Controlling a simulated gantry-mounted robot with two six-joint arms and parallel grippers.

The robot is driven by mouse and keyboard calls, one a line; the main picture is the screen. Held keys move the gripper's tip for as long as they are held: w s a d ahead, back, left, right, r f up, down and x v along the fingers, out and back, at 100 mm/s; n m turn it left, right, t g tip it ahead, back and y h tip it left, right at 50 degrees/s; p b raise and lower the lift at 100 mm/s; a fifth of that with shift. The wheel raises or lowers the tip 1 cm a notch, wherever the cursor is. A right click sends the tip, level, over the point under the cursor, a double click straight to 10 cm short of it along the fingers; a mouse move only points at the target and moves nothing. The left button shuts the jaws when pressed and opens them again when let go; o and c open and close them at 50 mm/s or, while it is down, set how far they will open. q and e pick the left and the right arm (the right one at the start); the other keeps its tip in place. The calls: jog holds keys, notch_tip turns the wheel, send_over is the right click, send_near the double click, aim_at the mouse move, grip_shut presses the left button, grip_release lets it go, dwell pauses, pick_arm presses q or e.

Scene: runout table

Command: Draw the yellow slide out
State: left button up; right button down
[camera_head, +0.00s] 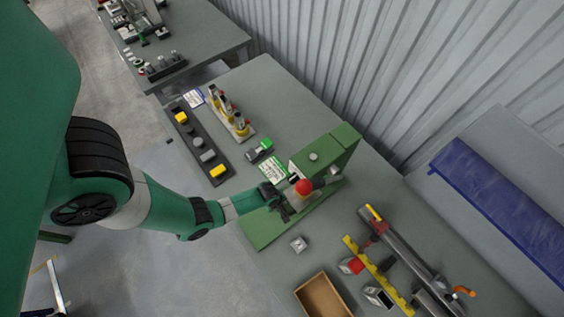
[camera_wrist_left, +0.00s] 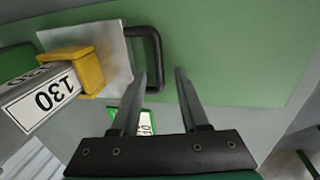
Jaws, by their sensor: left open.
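In the left wrist view, a yellow block (camera_wrist_left: 80,72) sits around a grey bar marked 130 (camera_wrist_left: 42,101), beside a grey plate (camera_wrist_left: 115,60). A black U-shaped handle (camera_wrist_left: 155,62) stands out from that plate. My left gripper (camera_wrist_left: 161,76) is open and empty, with the near end of the handle showing between its fingers; I cannot tell the gap in depth. In the head view, my left gripper (camera_head: 284,207) is at the green fixture (camera_head: 325,152), close to its red knob (camera_head: 304,187). I cannot make out the yellow block there. My right gripper is out of view.
A dark strip with yellow and grey blocks (camera_head: 200,145) lies left of the fixture, with yellow-based pieces (camera_head: 228,112) behind. A yellow notched rail (camera_head: 378,276), a long grey device (camera_head: 410,255) and a brown open box (camera_head: 323,298) are at the right. A corrugated wall bounds the table.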

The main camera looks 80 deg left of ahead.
pick_arm(q)
grip_shut()
dwell(1.4)
